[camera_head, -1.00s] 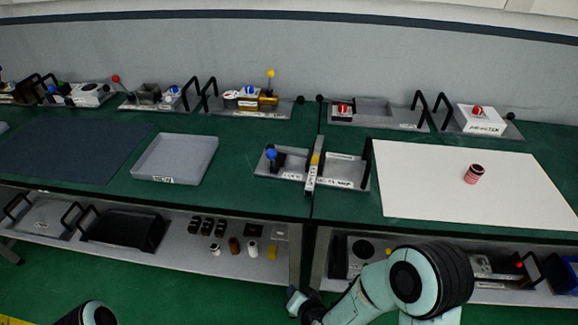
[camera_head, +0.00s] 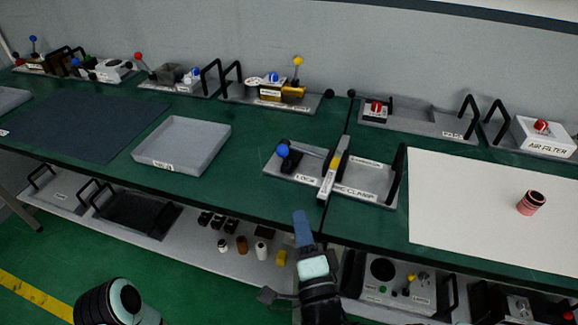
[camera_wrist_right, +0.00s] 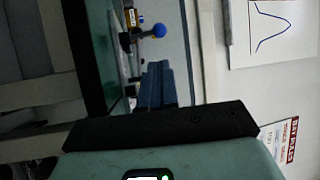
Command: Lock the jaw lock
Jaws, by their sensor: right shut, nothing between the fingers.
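The lock fixture is a grey tray (camera_head: 275,169) at the front edge of the green table, with a label reading LOCK. A lever with a blue ball knob (camera_head: 283,151) stands on it. A grey and yellow bar (camera_head: 333,172) lies beside it, next to a tray part labelled CLAMP (camera_head: 378,193). My right gripper (camera_head: 301,216) is shut and empty, in front of the table edge and below the knob in the picture. In the right wrist view, the shut blue fingers (camera_wrist_right: 157,70) point toward the blue knob (camera_wrist_right: 159,30), with a gap between them. My left gripper is out of view.
An empty grey tray (camera_head: 184,147) lies left of the fixture. A white board (camera_head: 470,215) with a red-banded cylinder (camera_head: 531,203) lies to the right. Other stations line the back. A lower shelf (camera_head: 205,255) holds small parts below the table edge.

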